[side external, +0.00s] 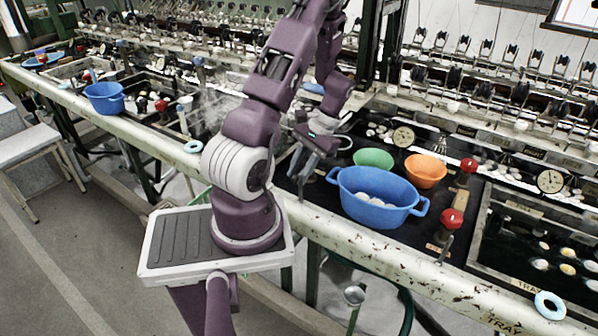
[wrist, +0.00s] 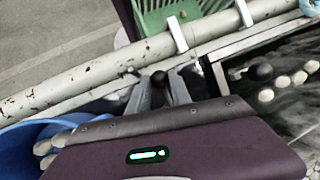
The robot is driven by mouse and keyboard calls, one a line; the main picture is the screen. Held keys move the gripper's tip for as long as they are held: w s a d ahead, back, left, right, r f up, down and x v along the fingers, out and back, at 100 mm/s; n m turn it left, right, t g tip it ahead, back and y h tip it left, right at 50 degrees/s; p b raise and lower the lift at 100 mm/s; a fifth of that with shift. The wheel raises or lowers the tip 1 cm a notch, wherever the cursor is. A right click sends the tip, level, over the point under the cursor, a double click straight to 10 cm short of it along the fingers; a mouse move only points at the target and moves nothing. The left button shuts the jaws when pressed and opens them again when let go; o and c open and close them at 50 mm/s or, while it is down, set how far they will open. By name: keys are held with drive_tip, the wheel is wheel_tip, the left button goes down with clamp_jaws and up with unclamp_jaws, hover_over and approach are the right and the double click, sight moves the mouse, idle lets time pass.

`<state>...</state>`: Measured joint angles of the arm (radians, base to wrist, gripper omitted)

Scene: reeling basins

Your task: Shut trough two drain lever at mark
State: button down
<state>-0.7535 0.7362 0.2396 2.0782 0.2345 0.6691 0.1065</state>
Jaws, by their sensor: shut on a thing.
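My gripper (side external: 306,155) is low over the front of the middle trough, left of the blue basin. In the wrist view my gripper (wrist: 158,90) has its two grey fingers close around a dark round knob (wrist: 160,78), which seems to be the drain lever's top. The lever's shaft and its mark are hidden behind the fingers and my gripper body. I cannot read a trough number or tell the lever's angle.
A blue basin (side external: 375,212) with pale cocoons, a green bowl (side external: 373,158) and an orange bowl (side external: 426,171) stand right of my gripper. Red-knobbed levers (side external: 452,218) rise farther right. Another dark knob (wrist: 260,72) is nearby. A pale pipe (wrist: 75,75) runs along the front.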

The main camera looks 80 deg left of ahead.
drive_tip(key=shift+w, duration=0.15)
drive_tip(key=c, duration=1.2)
unclamp_jaws()
drive_tip(key=shift+r, duration=0.1)
drive_tip(key=v, duration=0.7)
